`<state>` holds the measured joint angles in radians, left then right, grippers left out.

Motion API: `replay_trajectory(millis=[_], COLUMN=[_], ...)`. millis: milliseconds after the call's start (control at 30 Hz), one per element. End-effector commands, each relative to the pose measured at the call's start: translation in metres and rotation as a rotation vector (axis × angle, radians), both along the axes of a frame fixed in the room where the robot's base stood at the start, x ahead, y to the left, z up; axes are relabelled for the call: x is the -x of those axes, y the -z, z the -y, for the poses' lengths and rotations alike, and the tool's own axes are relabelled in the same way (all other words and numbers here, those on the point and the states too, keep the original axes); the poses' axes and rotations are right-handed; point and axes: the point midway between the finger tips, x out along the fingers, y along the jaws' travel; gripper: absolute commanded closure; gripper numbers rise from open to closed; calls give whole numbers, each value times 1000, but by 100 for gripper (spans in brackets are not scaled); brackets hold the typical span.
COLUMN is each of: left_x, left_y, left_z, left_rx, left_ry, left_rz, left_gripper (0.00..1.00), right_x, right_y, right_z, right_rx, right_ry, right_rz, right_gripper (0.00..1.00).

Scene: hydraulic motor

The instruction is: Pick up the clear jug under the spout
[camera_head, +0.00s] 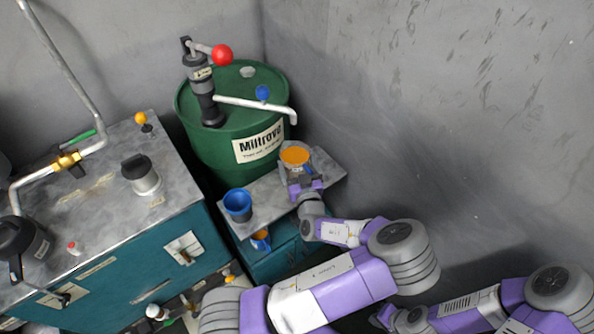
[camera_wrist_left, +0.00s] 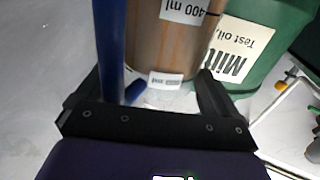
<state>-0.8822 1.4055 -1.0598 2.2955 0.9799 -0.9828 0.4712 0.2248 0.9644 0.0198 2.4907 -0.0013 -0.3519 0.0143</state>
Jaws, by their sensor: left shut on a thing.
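The clear jug (camera_head: 295,156), with orange-brown liquid in it, is below and just in front of the end of the white spout (camera_head: 272,106). My left gripper (camera_head: 303,186) is at the near side of the jug and shut on it. In the left wrist view the jug (camera_wrist_left: 168,50) fills the space between the two dark fingers (camera_wrist_left: 155,92), with a "400 ml" label and a blue upright strip at its left side. I cannot tell whether the jug's base touches the grey shelf. My right gripper (camera_head: 388,318) is low at the right; its fingers are not clear.
The green drum (camera_head: 215,145) with its hand pump and red knob (camera_head: 222,55) stands behind the jug. A blue cup (camera_head: 237,204) is left of it on the grey shelf (camera_head: 268,203). A teal workbench (camera_head: 150,260) is at left, a bare wall at right.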

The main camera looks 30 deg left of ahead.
Motion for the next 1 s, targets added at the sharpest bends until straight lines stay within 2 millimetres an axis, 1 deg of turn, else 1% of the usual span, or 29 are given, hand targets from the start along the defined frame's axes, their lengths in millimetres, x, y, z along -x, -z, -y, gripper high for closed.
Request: replay_trajectory(millis=[33,200,267,300,500,567,633,1000], left_x=[0,0,0,0,0,0,0,0], left_y=[0,0,0,-2,-2,-6,-13,-79], left_z=[0,0,0,0,0,0,0,0], left_rx=[0,0,0,-3,-2,-2,-1,1], left_ry=[0,0,0,1,1,1,1,1], left_rz=[-1,-1,-1,6,5,5,7,8], left_gripper=[54,80,89,92,92,92,92,92], right_x=[0,0,0,0,0,0,0,0], right_y=[0,0,0,0,0,-2,-5,-29], right_z=[0,0,0,0,0,0,0,0], right_rx=[0,0,0,0,0,0,0,0], right_ry=[0,0,0,0,0,0,0,0], right_rz=[0,0,0,0,0,0,0,0], right_gripper=[100,100,100,100,100,100,100,100])
